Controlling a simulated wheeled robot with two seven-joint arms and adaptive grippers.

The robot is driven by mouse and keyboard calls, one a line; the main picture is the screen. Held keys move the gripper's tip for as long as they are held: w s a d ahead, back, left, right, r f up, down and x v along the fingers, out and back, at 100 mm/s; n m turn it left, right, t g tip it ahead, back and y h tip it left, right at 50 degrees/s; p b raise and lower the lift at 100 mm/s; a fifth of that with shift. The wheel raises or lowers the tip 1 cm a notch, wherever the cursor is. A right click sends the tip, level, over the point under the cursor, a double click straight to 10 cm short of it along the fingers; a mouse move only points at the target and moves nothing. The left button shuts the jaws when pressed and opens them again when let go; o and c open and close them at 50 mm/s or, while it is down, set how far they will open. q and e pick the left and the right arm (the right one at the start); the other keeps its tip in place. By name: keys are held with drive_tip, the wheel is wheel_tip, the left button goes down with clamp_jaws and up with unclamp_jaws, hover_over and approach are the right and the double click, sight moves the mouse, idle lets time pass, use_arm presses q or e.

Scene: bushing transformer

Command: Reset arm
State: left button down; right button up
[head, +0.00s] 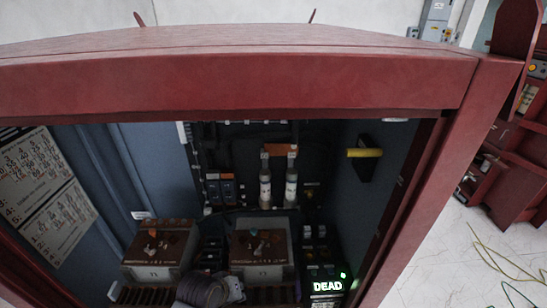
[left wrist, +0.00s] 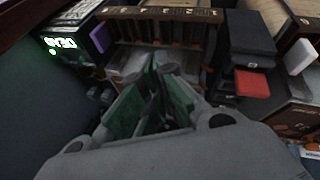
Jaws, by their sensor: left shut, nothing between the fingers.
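My left gripper (left wrist: 161,70) shows in the left wrist view, its two green-padded fingers converging at the tips. It is shut and nothing is held between the fingers. It is inside the red cabinet (head: 250,85), pointing at a row of terminal slots (left wrist: 165,32); I cannot tell whether the tips touch anything. A grey rounded part shows low in the head view, but I cannot tell whether it is my gripper. My right gripper is in neither view.
A lit green "DEAD" display (head: 327,286) is at the lower right of the cabinet; it also shows in the left wrist view (left wrist: 60,43). Two pale cylinders (head: 278,182) and a yellow handle (head: 364,153) are further in. Cables (head: 500,262) lie on the floor outside.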

use_arm(q)
drive_tip(key=shift+s+a+r+m+g+y, duration=0.25)
drive_tip(key=shift+s+a+r+m+y, duration=0.8)
drive_tip(key=shift+s+a, duration=1.5)
drive_tip(key=shift+s+a+r+m+g+y, duration=0.4)
drive_tip(key=shift+s+a+m, duration=1.25)
drive_tip(key=shift+a, duration=1.7)
wheel_tip(320, 180, down, 35)
drive_tip(key=s+g+b, duration=0.1)
drive_tip(key=s+b, duration=0.1)
drive_tip(key=s, duration=0.1)
drive_tip(key=s+a+f+b, duration=0.1)
drive_tip(key=s+a+f, duration=0.1)
drive_tip(key=s+f, duration=0.9)
drive_tip(key=s+a+f+g+b, duration=0.1)
drive_tip(key=s+a+f, duration=0.1)
drive_tip(key=s+f, duration=0.8)
drive_tip(key=shift+s+f, duration=0.35)
drive_tip(key=shift+s, duration=0.05)
